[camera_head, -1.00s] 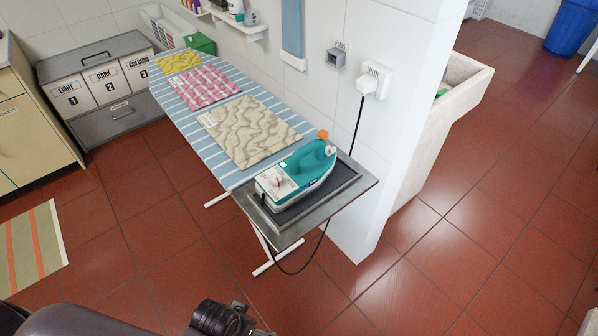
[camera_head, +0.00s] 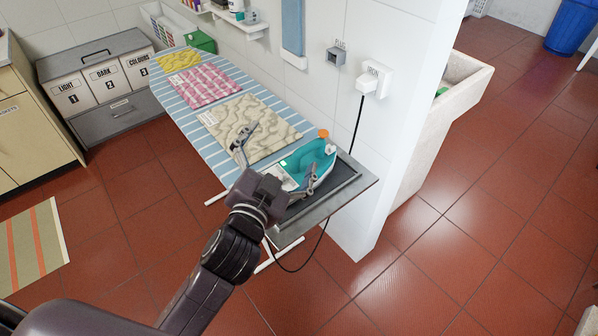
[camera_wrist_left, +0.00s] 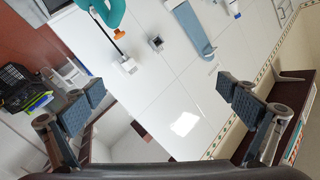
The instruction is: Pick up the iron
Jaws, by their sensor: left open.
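The teal and white iron (camera_head: 318,156) sits on a dark metal rest (camera_head: 352,183) at the near end of the striped ironing board (camera_head: 196,119). My left gripper (camera_head: 280,152) is open above the board's near end, its fingers spread wide. One finger is over the patterned cloth and the other overlaps the iron in the head view. My gripper hides part of the iron's near side. In the left wrist view the fingers (camera_wrist_left: 165,95) are apart with nothing between them, and a teal part of the iron (camera_wrist_left: 108,12) shows at the top left. My right gripper is not in view.
Folded cloths (camera_head: 248,130) lie along the board. A wall socket with a white plug (camera_head: 371,80) and black cord is beside the iron. A stone basin (camera_head: 450,105) stands right of the wall. Laundry bins (camera_head: 100,85) stand at the back left.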

